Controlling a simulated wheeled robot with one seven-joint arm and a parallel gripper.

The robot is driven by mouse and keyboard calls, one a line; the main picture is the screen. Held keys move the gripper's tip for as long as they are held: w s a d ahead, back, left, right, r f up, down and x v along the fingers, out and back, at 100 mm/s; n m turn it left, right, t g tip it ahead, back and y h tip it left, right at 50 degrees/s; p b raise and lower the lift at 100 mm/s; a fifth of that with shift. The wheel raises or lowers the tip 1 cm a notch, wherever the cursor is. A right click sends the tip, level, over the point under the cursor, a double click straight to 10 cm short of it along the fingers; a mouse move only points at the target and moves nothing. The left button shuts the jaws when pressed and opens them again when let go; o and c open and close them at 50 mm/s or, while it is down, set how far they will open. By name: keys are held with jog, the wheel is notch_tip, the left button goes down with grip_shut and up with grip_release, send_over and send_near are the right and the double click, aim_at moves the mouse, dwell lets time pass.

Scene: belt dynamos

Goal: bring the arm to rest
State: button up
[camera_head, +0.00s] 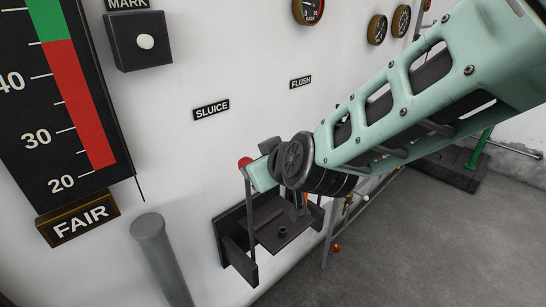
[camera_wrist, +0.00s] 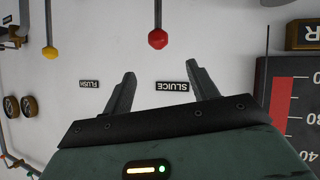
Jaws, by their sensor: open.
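My mint-green arm reaches in from the upper right of the head view toward the wall. Its fingertips are not clear there. In the wrist view my gripper (camera_wrist: 160,70) is open, with two dark fingers apart and nothing between them. A lever with a red knob (camera_wrist: 158,39) shows beyond the fingertips, apart from them. The red knob also shows in the head view (camera_head: 245,162), just left of my wrist, with its rod running down to a dark bracket (camera_head: 284,238). The SLUICE label (camera_wrist: 172,87) appears upside down between the fingers.
A yellow-knobbed lever (camera_wrist: 50,53) and the FLUSH label (camera_wrist: 89,83) are at left in the wrist view. A large red-green gauge (camera_head: 75,90), a button box (camera_head: 141,41) and a grey post (camera_head: 160,255) are left in the head view. Grey floor is open at lower right.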

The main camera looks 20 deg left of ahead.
jog(key=s+d+m+g+h, duration=0.1)
jog(key=s+d, duration=0.5)
jog(key=d, duration=0.6)
jog(key=s+d+f+m+g+h, duration=0.1)
jog(key=s+d+m+g+h, duration=0.1)
jog(key=s+d+g+h, duration=0.2)
jog(key=s+d+m+g+h, duration=0.1)
jog(key=s+d, duration=0.9)
jog(key=d, duration=1)
jog(key=shift+f+m+g+h, duration=0.4)
jog(key=shift+g+h, duration=0.4)
jog(key=shift+h, duration=0.4)
